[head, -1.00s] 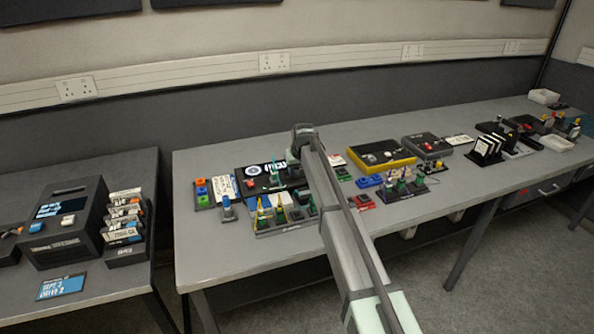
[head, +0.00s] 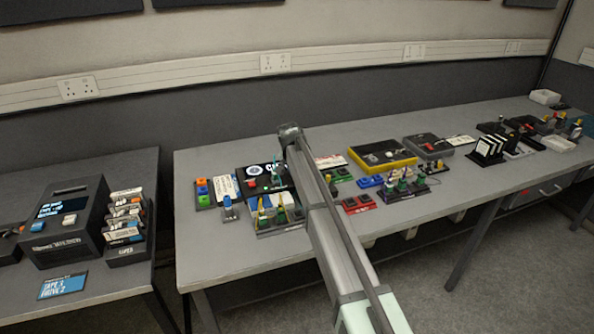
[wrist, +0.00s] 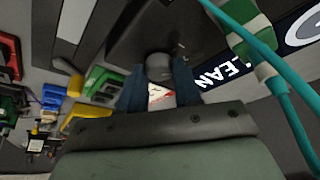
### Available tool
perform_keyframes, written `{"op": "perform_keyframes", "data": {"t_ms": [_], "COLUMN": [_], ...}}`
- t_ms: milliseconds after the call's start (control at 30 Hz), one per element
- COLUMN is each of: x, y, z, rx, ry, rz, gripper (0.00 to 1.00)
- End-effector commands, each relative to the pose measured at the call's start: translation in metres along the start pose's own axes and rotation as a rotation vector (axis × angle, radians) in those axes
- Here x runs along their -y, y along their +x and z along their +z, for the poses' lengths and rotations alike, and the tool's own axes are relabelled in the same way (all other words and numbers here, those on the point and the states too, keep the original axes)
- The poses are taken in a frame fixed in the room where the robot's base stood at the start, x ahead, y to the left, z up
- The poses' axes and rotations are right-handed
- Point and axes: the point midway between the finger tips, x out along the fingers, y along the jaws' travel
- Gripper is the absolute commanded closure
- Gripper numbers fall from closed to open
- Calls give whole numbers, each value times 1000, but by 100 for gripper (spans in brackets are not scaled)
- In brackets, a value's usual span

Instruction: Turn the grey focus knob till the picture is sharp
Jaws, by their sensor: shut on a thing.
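In the wrist view, the blue fingers of my gripper (wrist: 160,80) are shut on the round grey knob (wrist: 158,60), one on each side. The knob sits at the edge of a dark unit (wrist: 142,32). Beside it, a dark screen (wrist: 214,72) shows large white letters reading "LEAN" and part of a round emblem; its rest is cut off or covered. The letters I can see have fairly clean edges. In the head view, the screen (head: 262,171) is partly behind my arm, and my fingers and the knob are hidden there.
A teal cable (wrist: 285,95) with a green and white sleeve crosses close to the screen at right. Coloured blocks and a yellow-edged box (head: 381,155) stand right of my arm. The table's front left is clear.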

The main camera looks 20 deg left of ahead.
Motion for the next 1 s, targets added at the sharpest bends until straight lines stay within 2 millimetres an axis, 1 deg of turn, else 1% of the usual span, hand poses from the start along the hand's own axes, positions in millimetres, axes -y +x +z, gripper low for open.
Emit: {"op": "perform_keyframes", "data": {"t_ms": [500,533,767,800,1000], "x": [0,0,0,0,0], "y": [0,0,0,0,0], "z": [0,0,0,0,0], "rx": [1,1,1,1,0], "ry": [21,21,21,21,21], "rz": [10,10,10,10,9], "gripper": [97,66,44,43,43]}}
